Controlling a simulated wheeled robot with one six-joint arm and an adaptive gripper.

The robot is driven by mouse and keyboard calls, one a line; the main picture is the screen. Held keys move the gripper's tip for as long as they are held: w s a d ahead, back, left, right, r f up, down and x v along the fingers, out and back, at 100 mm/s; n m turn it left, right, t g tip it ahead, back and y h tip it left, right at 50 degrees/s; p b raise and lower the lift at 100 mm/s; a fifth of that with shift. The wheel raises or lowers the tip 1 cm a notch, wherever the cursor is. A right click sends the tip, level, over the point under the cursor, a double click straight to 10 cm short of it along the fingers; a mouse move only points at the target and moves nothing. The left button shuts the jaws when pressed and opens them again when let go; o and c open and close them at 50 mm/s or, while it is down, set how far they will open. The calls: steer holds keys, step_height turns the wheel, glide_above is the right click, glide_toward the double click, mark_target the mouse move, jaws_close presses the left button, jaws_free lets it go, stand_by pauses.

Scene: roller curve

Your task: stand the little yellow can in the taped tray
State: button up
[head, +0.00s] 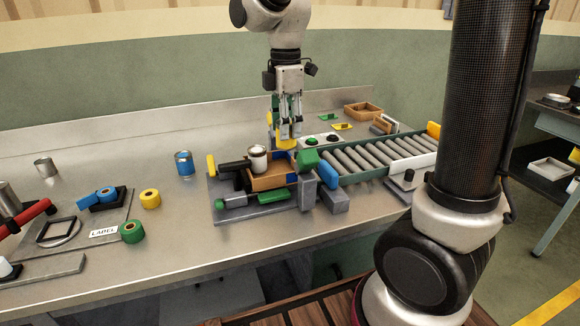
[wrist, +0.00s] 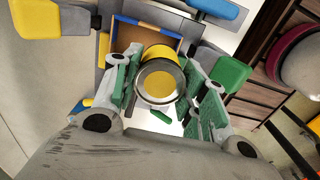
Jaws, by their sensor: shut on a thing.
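My gripper (head: 286,132) is shut on the little yellow can (head: 285,143), with a finger on either side of it. In the wrist view the can (wrist: 160,78) sits between the green finger pads, its metal-rimmed round end facing the camera. The taped tray (head: 268,183) is a wooden tray with blue and yellow tape on its rim, set in a grey fixture. The can is above the tray's far side, apparently clear of it. The tray (wrist: 127,33) shows partly behind the can in the wrist view, and its near part is hidden.
A roller conveyor (head: 365,158) runs off to the right. A blue can (head: 184,163), tape rolls and a label lie left. The bench between the blue can and fixture is mostly clear.

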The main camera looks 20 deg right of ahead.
step_height(320, 180, down, 9)
steer(key=shift+r, duration=0.15)
stand_by(0.4)
steer(key=o, duration=0.9)
steer(key=shift+a, duration=0.1)
step_height(320, 180, up, 12)
steer(key=shift+r, duration=0.1)
steer(key=s+d+m+t, duration=0.1)
steer(key=s+d+m, duration=0.4)
steer(key=s+m, duration=0.1)
steer(key=s+d+m+t, duration=0.2)
steer(key=s+d+m, duration=0.3)
steer(key=s+m, duration=0.1)
steer(key=s+d+m+t, duration=0.1)
steer(key=s+d+m, duration=0.4)
steer(key=s+m, duration=0.1)
steer(key=shift+s+f, duration=0.25)
steer(key=shift+s, duration=0.25)
